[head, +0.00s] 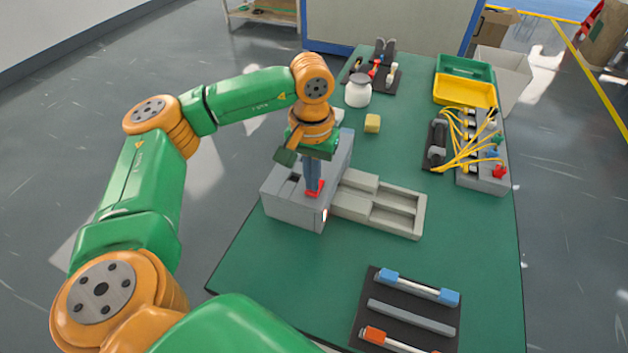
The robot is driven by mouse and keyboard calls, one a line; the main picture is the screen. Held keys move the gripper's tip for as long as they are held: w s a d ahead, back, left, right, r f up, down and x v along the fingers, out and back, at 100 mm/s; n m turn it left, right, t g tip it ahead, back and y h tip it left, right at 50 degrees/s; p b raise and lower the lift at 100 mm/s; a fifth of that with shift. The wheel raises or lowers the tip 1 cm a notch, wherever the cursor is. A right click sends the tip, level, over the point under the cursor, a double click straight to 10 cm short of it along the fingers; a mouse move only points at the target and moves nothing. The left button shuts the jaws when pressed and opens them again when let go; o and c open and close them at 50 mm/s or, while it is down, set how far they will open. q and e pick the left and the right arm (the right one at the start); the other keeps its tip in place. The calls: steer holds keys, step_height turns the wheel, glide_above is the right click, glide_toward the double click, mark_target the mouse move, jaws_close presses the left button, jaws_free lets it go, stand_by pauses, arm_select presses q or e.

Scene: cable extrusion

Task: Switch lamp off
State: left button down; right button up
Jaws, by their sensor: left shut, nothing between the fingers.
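A grey box-shaped machine (290,208) stands on the left side of the green table. A small light spot, white with a reddish edge (325,215), shows on its front corner; it may be the lamp. My left gripper (313,188) points straight down over the box top, with its fingers shut and empty. A red part (316,190) shows right at the fingertips. I cannot tell whether it is a switch on the box or whether the fingers touch it. My right gripper is out of view.
A grey compartment tray (397,222) adjoins the box on the right. A yellow block (372,123) and a white jar (358,91) stand behind. Yellow cables (462,150) and a yellow bin (465,91) are at right. A black rack (370,310) lies in front. The table's front left is clear.

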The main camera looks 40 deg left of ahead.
arm_select(q)
steer(key=shift+f+b, duration=0.4)
steer(key=shift+f, duration=0.05)
step_height(320, 180, up, 7)
steer(key=p, duration=0.6)
steer(key=shift+r, duration=0.15)
stand_by(0.3)
